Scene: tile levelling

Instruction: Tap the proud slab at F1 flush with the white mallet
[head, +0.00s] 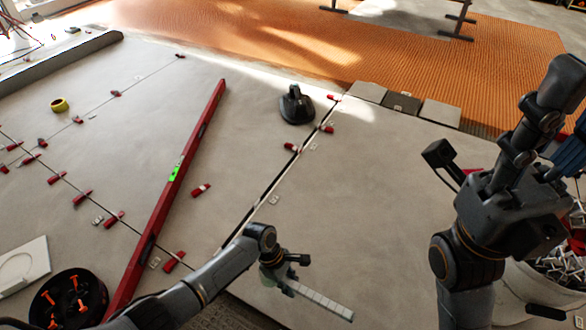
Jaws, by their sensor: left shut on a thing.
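My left gripper (284,262) is low in the middle, above the front slabs. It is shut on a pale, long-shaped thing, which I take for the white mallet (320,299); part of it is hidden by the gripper. Large grey slabs (400,190) cover the floor, with a dark joint running from the black suction cup side down to my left gripper. No slab label is readable, and I cannot tell which slab stands proud. My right gripper (445,165) is raised at the right, with one dark finger clear; its opening cannot be judged.
A red level (180,165) lies across the left slabs. A black suction lifter (296,106) stands at the back. Red wedges (200,190) sit along the joints. A black bucket (68,300) with orange pieces is front left; a white bucket (540,285) is right.

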